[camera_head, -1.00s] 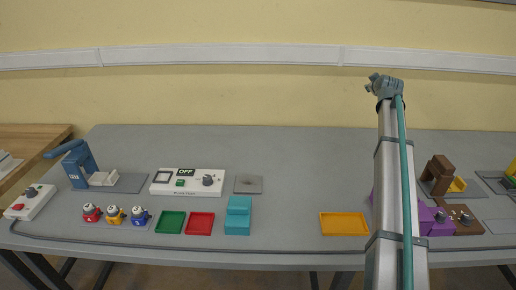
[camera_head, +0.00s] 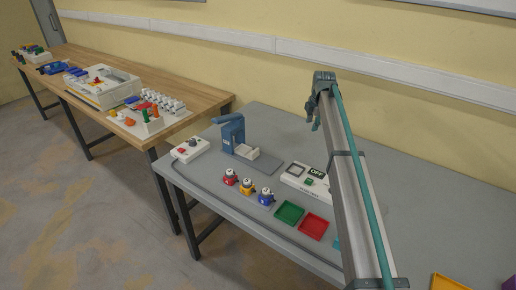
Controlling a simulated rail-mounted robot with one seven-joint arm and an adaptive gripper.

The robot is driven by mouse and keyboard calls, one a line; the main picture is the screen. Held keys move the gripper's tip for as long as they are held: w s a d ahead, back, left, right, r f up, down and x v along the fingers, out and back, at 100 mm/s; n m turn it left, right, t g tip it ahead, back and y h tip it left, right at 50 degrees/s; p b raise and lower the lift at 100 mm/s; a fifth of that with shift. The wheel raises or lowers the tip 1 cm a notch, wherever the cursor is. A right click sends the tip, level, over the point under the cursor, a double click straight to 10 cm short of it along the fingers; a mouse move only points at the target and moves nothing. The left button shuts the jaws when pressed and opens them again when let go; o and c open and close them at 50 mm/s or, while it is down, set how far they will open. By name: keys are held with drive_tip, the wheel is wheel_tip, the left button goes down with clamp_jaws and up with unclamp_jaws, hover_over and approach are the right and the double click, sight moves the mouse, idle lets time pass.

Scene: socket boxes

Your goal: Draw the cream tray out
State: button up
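A small cream tray (camera_head: 247,152) sits at the foot of a blue upright device (camera_head: 233,132) with a lever on top, on the grey table. It sticks out from the device's right side onto a darker grey plate (camera_head: 264,166). My gripper (camera_head: 314,118) is high at the far end of my arm, well to the right of the tray and apart from it. Its fingers are small and hang downward; I cannot tell whether they are open or shut. I see nothing held in it.
A white control box (camera_head: 191,149) stands left of the device. Red, yellow and blue knobbed pieces (camera_head: 247,186) stand in front. A white OFF panel (camera_head: 302,181), green tray (camera_head: 289,212) and red tray (camera_head: 313,227) lie right. A wooden bench (camera_head: 205,97) adjoins at left.

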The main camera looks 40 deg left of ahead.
sight(254, 151)
drive_tip(key=s+a+f+n+g+h+p, duration=0.2)
drive_tip(key=s+a+n, duration=0.5)
drive_tip(key=s+a, duration=1.05)
drive_tip(key=f, duration=0.3)
drive_tip(key=f+p, duration=0.1)
drive_tip(key=f, duration=0.3)
drive_tip(key=f+p, duration=0.1)
drive_tip(key=f, duration=0.2)
drive_tip(key=shift+s+d+f, duration=0.25)
drive_tip(key=shift+s+d, duration=0.05)
drive_tip(key=shift+d, duration=0.1)
drive_tip(key=shift+c, duration=0.2)
clamp_jaws()
